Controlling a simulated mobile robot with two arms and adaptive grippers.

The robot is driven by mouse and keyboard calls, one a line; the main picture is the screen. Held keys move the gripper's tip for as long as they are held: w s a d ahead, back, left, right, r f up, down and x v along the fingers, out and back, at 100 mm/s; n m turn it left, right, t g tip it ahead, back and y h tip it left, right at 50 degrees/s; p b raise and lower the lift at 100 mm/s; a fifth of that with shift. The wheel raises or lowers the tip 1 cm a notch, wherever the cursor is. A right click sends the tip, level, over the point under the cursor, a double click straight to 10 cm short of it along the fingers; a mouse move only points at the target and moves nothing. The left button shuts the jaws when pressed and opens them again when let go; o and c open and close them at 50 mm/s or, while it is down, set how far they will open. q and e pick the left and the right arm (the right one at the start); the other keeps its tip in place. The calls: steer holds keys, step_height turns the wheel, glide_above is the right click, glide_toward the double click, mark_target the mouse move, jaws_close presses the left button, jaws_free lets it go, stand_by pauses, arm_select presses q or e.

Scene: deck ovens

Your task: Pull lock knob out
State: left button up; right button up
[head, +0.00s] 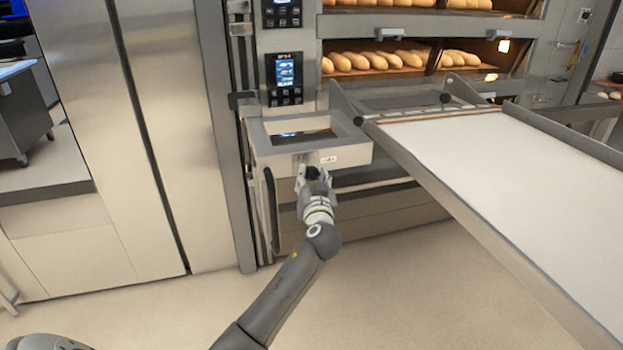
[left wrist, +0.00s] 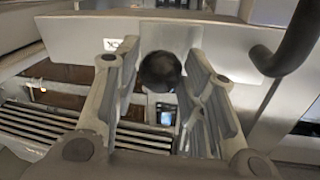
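The lock knob (left wrist: 161,72) is a round black knob on the front face of the grey loader carriage (head: 356,157). In the head view it shows as a dark spot (head: 313,172) between my fingers. My left gripper (head: 313,174) is in front of the carriage face, with one finger on each side of the knob. In the left wrist view the fingers of the left gripper (left wrist: 161,85) stand apart with the knob between their tips, seemingly with narrow gaps beside it. Whether either finger touches the knob is hard to tell. My right gripper is not in view.
A long white loader belt (head: 510,160) extends to the right of the carriage. Deck ovens with bread loaves (head: 375,61) are behind it. A control panel (head: 285,75) is above the carriage. A dark curved handle (left wrist: 298,40) is close to the right finger. The floor (head: 420,295) in front is clear.

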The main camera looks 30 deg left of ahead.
arm_select(q)
steer(key=o, duration=0.3)
steer(key=shift+s+d, duration=0.15)
steer(key=v, duration=1.2)
